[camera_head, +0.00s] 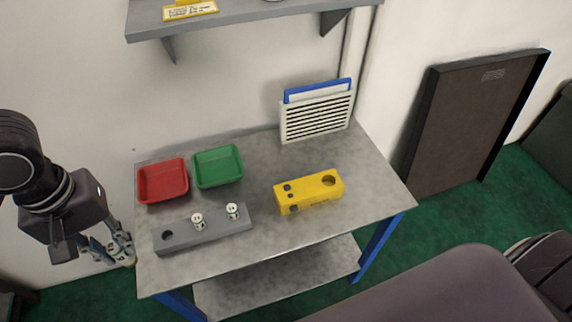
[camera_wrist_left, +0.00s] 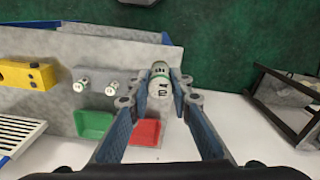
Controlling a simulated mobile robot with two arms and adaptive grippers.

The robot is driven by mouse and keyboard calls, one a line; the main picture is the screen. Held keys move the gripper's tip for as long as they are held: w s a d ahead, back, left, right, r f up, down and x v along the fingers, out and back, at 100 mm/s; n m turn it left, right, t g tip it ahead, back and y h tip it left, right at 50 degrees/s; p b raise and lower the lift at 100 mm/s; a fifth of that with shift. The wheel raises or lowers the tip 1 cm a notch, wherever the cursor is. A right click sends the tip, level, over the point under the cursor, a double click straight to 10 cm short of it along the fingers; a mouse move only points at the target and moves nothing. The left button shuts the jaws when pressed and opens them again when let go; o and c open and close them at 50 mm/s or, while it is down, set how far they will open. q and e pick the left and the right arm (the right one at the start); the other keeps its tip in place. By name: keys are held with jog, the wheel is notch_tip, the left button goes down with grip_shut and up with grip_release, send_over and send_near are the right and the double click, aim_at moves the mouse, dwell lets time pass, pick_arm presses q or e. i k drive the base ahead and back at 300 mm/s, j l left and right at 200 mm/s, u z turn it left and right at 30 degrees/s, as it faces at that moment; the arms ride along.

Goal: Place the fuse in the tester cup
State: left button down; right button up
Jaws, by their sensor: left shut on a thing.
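My left gripper (camera_head: 122,252) is off the left edge of the table, beside the grey rack. In the left wrist view its fingers (camera_wrist_left: 160,100) are shut on a fuse (camera_wrist_left: 160,84), a white cylinder with dark marks and a greenish band. The yellow tester block (camera_head: 308,191) sits on the right half of the table. It has a large round cup opening (camera_head: 328,180) on top at its right end and small dark features at its left. The cup looks empty. My right gripper is not in view.
The grey rack (camera_head: 180,238) holds two white fuses and has one empty hole at its left. Behind it are a red tray (camera_head: 163,181) and a green tray (camera_head: 218,167). A slatted holder (camera_head: 316,119) stands at the back. A shelf (camera_head: 240,20) hangs above.

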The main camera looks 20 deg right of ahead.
aim_at(309, 192)
jog(key=i+z, duration=0.2)
jog(key=z, duration=0.85)
